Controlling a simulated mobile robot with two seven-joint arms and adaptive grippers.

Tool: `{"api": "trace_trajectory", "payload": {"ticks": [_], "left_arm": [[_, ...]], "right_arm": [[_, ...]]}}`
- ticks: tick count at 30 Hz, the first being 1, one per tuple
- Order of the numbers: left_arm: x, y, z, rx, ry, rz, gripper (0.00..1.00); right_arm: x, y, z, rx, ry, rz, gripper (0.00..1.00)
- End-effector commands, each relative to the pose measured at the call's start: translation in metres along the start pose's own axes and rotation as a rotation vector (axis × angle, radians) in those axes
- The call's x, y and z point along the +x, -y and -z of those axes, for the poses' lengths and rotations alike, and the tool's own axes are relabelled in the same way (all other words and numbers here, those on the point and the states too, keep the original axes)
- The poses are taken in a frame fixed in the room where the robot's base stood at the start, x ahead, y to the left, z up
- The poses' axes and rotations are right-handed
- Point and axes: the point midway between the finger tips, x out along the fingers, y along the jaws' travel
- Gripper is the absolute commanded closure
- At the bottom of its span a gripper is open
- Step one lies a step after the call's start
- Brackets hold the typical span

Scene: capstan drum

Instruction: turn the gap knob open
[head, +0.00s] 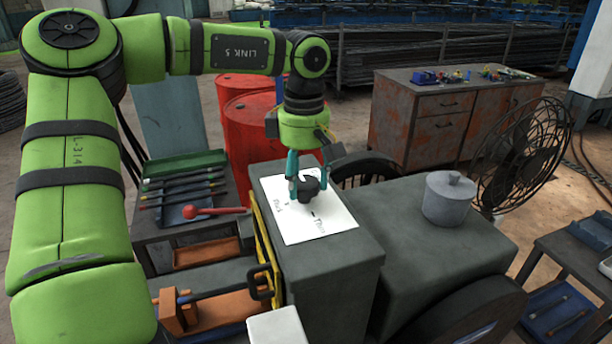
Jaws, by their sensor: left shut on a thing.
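The gap knob (309,188) is a dark round knob on top of the grey machine housing (335,270). It sits on a white sheet (325,227) with handwritten marks, partly hard to read. My left gripper (308,180) reaches down from above, its teal fingers on either side of the knob, and is shut on it. The fingers hide part of the knob. My right gripper is not in the head view.
A grey lidded pot (448,198) stands on the machine to the right, with a black fan (520,155) beyond. Red drums (255,125) stand behind. A red-balled lever (191,211) and a tool tray (183,180) are at left.

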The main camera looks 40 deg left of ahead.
Motion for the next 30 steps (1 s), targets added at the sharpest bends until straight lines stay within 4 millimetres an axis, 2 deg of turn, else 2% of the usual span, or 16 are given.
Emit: {"api": "trace_trajectory", "payload": {"ticks": [8, 9, 10, 20, 23, 26, 30], "left_arm": [[0.002, 0.001, 0.003, 0.001, -0.009, 0.006, 0.77], [0.001, 0.001, 0.003, 0.001, -0.009, 0.006, 0.28], [0.001, 0.001, 0.003, 0.001, -0.009, 0.005, 0.21], [-0.001, 0.000, 0.001, -0.001, -0.004, -0.001, 0.21], [-0.007, -0.001, 0.001, -0.001, -0.003, -0.003, 0.21], [-0.021, -0.001, 0.002, -0.003, -0.004, -0.005, 0.21], [-0.051, -0.001, 0.002, -0.003, -0.005, -0.007, 0.21]], "right_arm": [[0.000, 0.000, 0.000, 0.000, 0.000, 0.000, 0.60], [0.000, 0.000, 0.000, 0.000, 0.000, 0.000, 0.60], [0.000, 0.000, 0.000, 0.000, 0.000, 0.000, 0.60], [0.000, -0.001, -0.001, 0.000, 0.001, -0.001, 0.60], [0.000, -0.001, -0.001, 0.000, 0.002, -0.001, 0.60], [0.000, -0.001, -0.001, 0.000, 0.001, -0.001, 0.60], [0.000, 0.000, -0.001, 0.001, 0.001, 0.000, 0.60]]}}
